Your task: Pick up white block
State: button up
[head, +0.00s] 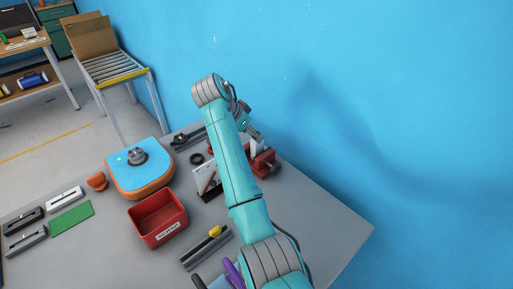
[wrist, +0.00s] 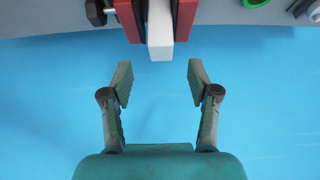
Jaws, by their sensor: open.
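The white block (wrist: 160,38) shows in the wrist view at the top middle, between the two red jaws of a vise (wrist: 130,18). In the head view the red vise (head: 264,163) sits near the table's far right edge, and a small white part of the block (head: 256,144) shows above it, partly behind my arm. My gripper (wrist: 158,85) is open and empty, its fingers apart to either side of the block's line. The block's near end lies a little beyond the fingertips. In the head view my gripper (head: 257,138) is just above the vise and hard to make out.
A red scrap bin (head: 158,217), an orange and blue board (head: 140,168) and a green sheet (head: 71,219) lie on the grey table (head: 325,225). A blue wall (head: 400,100) stands close behind the vise. The table's right part is clear.

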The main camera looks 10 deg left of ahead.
aim_at(257, 148)
jog(key=shift+x, duration=2.9)
jog(key=shift+a, duration=0.1)
grip_shut()
